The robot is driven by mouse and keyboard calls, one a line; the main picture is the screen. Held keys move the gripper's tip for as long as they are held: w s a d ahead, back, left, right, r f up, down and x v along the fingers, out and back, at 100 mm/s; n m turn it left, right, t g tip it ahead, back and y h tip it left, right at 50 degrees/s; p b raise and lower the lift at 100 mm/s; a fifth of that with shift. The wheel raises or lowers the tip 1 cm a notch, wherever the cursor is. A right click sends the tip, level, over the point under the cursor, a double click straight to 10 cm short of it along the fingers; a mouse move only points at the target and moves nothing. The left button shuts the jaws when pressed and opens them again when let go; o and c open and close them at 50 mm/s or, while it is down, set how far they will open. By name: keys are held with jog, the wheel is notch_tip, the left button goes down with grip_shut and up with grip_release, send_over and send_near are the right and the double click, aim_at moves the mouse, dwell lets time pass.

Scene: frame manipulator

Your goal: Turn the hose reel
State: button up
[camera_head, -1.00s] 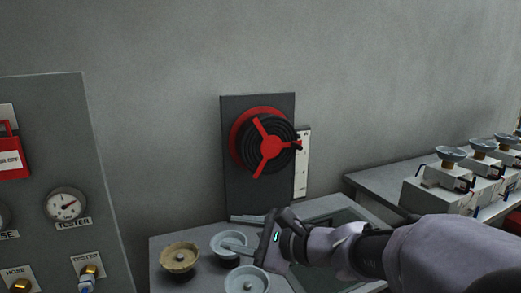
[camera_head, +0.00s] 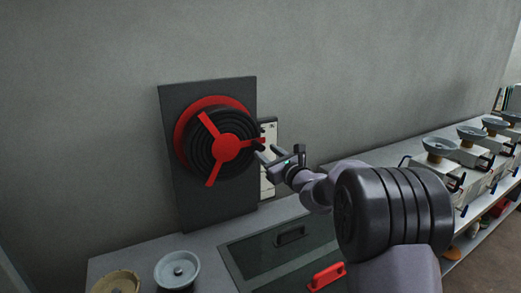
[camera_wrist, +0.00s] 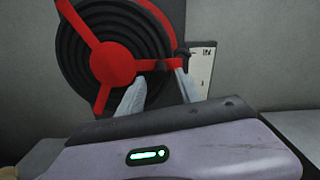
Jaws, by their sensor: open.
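The hose reel (camera_head: 225,147) is a black coil with a red rim and a red three-spoked hub, mounted upright on a dark panel (camera_head: 235,205). One spoke points right, towards my gripper (camera_head: 266,152), with a small dark handle at its end. In the wrist view the hub (camera_wrist: 112,65) is left of centre. The two pale fingertips of my gripper (camera_wrist: 160,85) are apart, open and empty, just below the right-hand spoke. I cannot tell whether they touch it.
A counter below holds a grey dish (camera_head: 177,270), a tan dish (camera_head: 116,281) and a dark lid with a red handle (camera_head: 327,276). Several boxed devices stand on the right-hand shelf.

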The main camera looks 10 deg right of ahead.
jog(key=x, duration=0.5)
jog(key=shift+w, duration=0.2)
grip_shut()
dwell(1.1)
